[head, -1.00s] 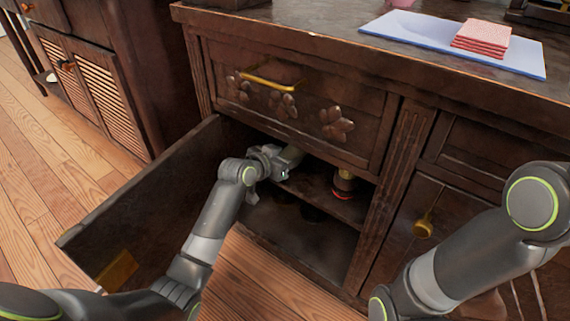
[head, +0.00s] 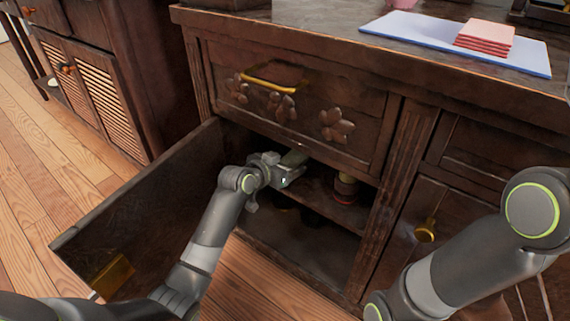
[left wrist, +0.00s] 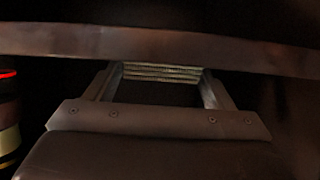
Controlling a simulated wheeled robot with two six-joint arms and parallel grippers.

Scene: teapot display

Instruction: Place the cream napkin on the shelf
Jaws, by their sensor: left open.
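The cream napkin (head: 294,157) is a pale folded stack on the shelf (head: 322,192) inside the open cabinet, partly hidden by my gripper. In the left wrist view, its layered edge (left wrist: 160,72) shows beyond the gap between my fingertips. My left gripper (head: 286,176) is open inside the cabinet, just in front of the napkin; its two fingers also show in the left wrist view (left wrist: 160,90). I cannot tell whether the fingers touch the napkin. The right arm is at the right, its gripper out of view.
A jar with a red band (head: 345,188) stands on the shelf right of my gripper. The open cabinet door (head: 140,215) is to the left, and a drawer (head: 300,100) is above. Pink napkins (head: 484,38) lie on a blue mat (head: 400,30) on the countertop.

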